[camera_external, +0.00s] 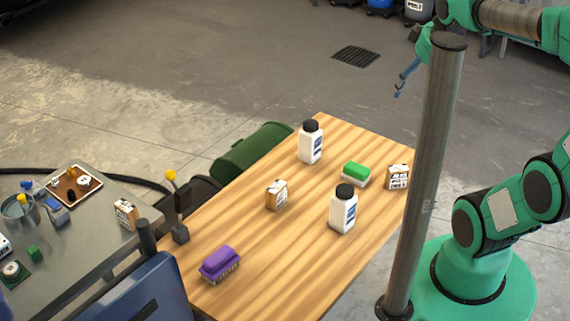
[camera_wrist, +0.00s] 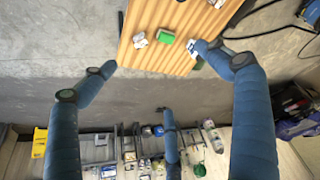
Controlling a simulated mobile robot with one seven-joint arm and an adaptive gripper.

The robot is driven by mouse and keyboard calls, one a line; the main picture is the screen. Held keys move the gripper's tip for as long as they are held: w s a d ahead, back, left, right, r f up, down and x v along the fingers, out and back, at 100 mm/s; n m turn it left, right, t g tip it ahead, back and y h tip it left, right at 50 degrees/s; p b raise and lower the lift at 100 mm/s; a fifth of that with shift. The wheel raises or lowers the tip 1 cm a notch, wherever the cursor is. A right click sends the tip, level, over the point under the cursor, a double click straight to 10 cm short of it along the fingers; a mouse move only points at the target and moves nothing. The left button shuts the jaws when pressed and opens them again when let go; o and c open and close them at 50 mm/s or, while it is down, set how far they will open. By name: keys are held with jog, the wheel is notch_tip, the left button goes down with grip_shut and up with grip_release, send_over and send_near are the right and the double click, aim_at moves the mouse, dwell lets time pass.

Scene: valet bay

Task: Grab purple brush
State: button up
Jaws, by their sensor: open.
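A purple brush (camera_external: 219,263) with pale bristles lies on the near left end of the wooden table (camera_external: 279,262) in the external view. I do not make it out in the wrist view. My gripper (camera_external: 405,78) is up in the air beyond the table's far right end, far from the brush and partly hidden by a post. In the wrist view my gripper (camera_wrist: 160,82) has its blue fingers spread wide with nothing between them. The far end of the table (camera_wrist: 150,62) shows at the top there.
White bottles (camera_external: 310,145), (camera_external: 343,210), small boxes (camera_external: 276,195), (camera_external: 397,177) and a green-topped brush (camera_external: 355,173) stand on the table. A tall post (camera_external: 428,170) rises at its right side. A cluttered grey table (camera_external: 90,235) is at left. Bare wood surrounds the purple brush.

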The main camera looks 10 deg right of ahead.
jog(key=w+a+f+n+g, duration=0.1)
jog(key=w+a+f+n, duration=0.25)
jog(key=a, duration=0.55)
jog(key=w+a+f+n+g, duration=0.15)
jog(key=a+f+n, duration=0.25)
jog(key=a, duration=0.6)
jog(key=w+a+f+n+g, duration=0.1)
jog(key=w+a+f+n, duration=0.3)
jog(key=a, duration=0.5)
jog(key=n+g+p, duration=0.1)
jog(key=n, duration=1)
send_over(215, 253)
notch_tip(215, 253, down, 24)
jog(key=shift+h, duration=0.4)
jog(key=shift+s, duration=0.1)
jog(key=shift+f+b, duration=0.6)
jog(key=shift+f, duration=3.65)
